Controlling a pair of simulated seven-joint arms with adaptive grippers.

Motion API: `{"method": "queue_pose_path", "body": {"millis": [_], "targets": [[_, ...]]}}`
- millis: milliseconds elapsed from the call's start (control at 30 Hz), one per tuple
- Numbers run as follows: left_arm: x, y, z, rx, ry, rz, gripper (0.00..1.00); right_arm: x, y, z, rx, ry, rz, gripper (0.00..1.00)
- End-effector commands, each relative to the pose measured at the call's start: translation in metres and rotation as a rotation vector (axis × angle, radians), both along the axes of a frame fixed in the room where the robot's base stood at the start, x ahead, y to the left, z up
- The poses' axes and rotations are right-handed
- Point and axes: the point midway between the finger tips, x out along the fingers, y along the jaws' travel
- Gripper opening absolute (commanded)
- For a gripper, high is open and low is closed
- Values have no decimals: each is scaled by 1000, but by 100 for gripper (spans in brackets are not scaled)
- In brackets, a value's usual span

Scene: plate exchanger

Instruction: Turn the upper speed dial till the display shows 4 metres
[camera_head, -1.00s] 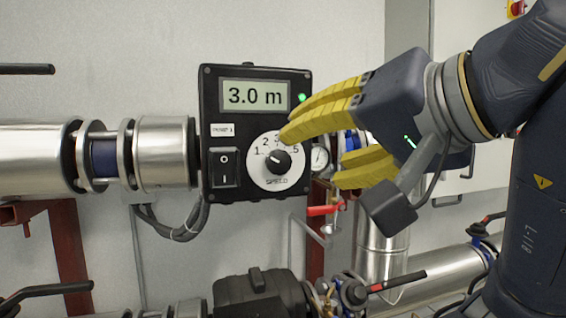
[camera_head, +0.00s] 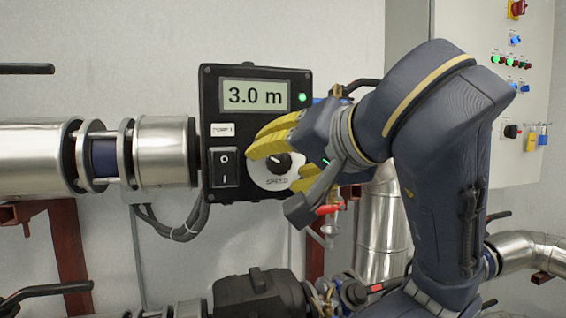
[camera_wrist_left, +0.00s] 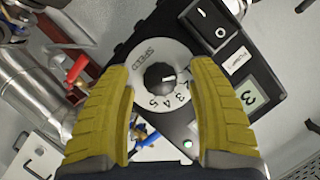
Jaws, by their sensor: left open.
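The speed dial (camera_head: 278,168) is a black knob on a round white scale, on a black control box (camera_head: 250,190) labelled pump 1. The display (camera_head: 255,95) above it reads 3.0 m. My left gripper (camera_head: 268,146) has yellow fingers in front of the dial, hiding the scale's upper part and numbers. In the left wrist view its fingers (camera_wrist_left: 160,72) are open, one each side of the knob (camera_wrist_left: 159,78), with a gap showing on both sides. The scale's 3, 4 and 5 show there. My right gripper is not in view.
A power switch (camera_head: 224,167) sits left of the dial on the box. A green lamp (camera_head: 303,97) is lit beside the display. Metal pipes (camera_head: 165,152) and a red valve handle (camera_head: 328,209) are near the box. A grey cabinet (camera_head: 520,100) stands at right.

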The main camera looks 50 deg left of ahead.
Motion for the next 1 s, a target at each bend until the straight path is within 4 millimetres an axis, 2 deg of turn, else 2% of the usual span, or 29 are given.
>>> {"method": "queue_pose_path", "body": {"millis": [133, 633, 1000], "targets": [[0, 0, 0, 0, 0, 0, 59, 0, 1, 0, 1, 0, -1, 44], [0, 0, 0, -1, 0, 1, 1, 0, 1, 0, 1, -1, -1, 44], [0, 0, -1, 4, 14, 2, 0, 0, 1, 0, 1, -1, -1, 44]]}}
